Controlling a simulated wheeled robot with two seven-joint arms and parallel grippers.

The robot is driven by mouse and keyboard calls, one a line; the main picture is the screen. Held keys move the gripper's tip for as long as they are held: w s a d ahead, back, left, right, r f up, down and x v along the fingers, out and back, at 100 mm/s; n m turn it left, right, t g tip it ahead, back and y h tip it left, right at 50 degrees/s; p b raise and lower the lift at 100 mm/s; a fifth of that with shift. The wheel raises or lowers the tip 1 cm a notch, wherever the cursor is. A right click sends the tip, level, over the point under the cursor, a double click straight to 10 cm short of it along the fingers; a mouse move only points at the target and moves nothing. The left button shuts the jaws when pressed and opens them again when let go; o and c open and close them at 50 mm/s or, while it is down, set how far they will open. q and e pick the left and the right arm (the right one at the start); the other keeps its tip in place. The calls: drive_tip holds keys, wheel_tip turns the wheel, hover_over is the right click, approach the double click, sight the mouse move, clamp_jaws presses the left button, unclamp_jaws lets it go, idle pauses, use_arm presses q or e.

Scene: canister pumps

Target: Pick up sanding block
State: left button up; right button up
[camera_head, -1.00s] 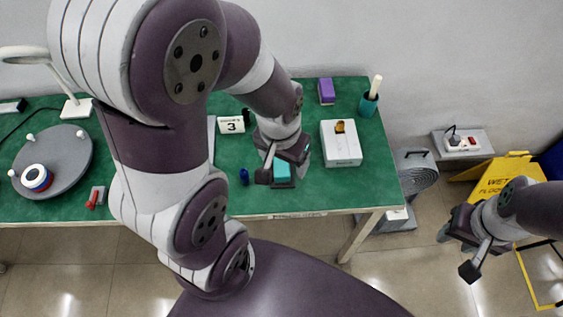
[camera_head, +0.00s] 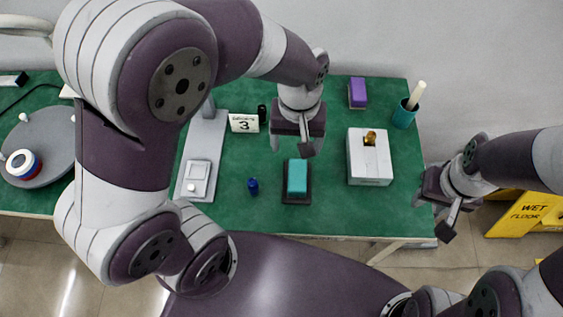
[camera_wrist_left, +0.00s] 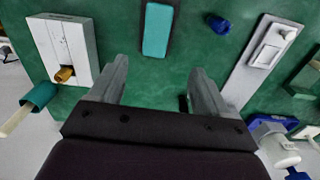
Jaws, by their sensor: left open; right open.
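A teal block (camera_head: 297,176), which looks like the sanding block, lies on a dark rectangular base (camera_head: 296,200) near the table's front edge. The teal block also shows in the left wrist view (camera_wrist_left: 157,30), at the top centre. My left gripper (camera_head: 298,148) is open and empty, above the table and just behind the block in the head view. In the left wrist view its two fingers (camera_wrist_left: 160,75) stand wide apart with bare green surface between them, and the block is beyond their tips. My right gripper (camera_head: 436,212) is open and empty off the table's right edge.
A white box (camera_head: 369,168) stands right of the block, with a teal cup (camera_head: 404,114) and a purple block (camera_head: 357,93) behind. A small blue item (camera_head: 253,186) and a grey switch plate (camera_head: 197,178) lie to the left. A yellow floor sign (camera_head: 528,213) stands at right.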

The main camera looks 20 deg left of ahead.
sight(298, 175)
use_arm(q)
drive_tip(key=shift+s+d+f, duration=0.15)
drive_tip(key=shift+s+f, duration=0.25)
drive_tip(key=shift+f, duration=0.25)
drive_tip(key=shift+s+d+f, duration=0.1)
drive_tip(key=shift+s+f, duration=0.3)
drive_tip(key=shift+f, duration=0.2)
drive_tip(key=f, duration=0.6)
drive_tip(key=f+b, duration=0.1)
drive_tip(key=f, duration=0.2)
drive_tip(key=shift+w+d+f, duration=0.3)
drive_tip(key=shift+f, duration=0.05)
drive_tip(key=shift+w+f, duration=0.1)
drive_tip(key=c, duration=1.2)
drive_tip(key=shift+o, duration=0.2)
drive_tip(key=shift+r, duration=0.6)
wheel_tip(298, 175, up, 3)
drive_tip(key=s+d+r, duration=0.3)
drive_tip(key=d+r, duration=0.4)
drive_tip(key=d, duration=0.4)
drive_tip(key=shift+d, duration=0.15)
